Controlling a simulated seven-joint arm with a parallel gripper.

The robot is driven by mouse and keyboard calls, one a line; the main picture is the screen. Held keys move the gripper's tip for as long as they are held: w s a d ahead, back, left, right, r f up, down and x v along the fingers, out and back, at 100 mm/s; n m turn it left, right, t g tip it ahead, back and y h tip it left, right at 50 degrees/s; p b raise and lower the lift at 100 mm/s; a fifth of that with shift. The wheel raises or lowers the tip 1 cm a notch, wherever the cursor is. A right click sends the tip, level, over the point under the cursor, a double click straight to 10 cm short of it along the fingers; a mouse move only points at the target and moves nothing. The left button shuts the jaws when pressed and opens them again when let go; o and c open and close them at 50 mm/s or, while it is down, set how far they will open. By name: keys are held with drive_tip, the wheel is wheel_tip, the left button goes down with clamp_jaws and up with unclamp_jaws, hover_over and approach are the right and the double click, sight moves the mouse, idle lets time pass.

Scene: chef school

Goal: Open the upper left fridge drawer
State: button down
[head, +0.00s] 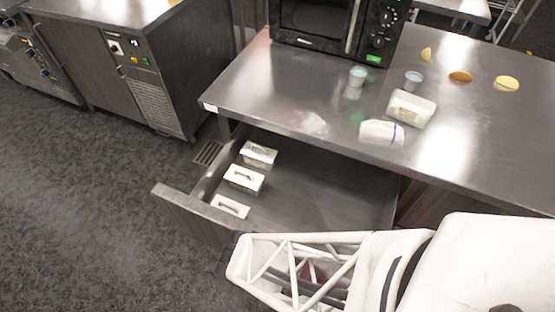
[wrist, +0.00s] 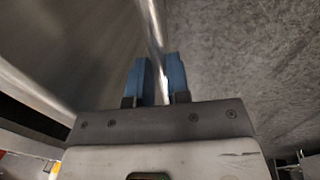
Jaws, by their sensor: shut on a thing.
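The drawer (head: 195,212) under the steel counter is pulled well out, with its inside in view in the head view. My gripper (wrist: 159,58) shows in the wrist view with two blue fingers on either side of the thin bright edge of the drawer front (wrist: 151,22). It is shut on that edge. In the head view my white arm reaches in from the lower right to the near end of the drawer front, and the fingertips are hidden there.
White lidded containers (head: 244,179) stand along the drawer's left side. The steel counter (head: 270,95) above holds a microwave (head: 330,25), two small cups, a white tub (head: 411,108) and a white packet (head: 381,133). The dark floor (head: 90,220) left of the drawer is clear.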

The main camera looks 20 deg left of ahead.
drive_tip(key=shift+s, duration=0.4)
drive_tip(key=c, duration=1.1)
unclamp_jaws()
drive_tip(key=shift+r, duration=0.1)
wheel_tip(320, 180, up, 8)
drive_tip(key=s, duration=0.1)
drive_tip(key=shift+s+f, duration=0.25)
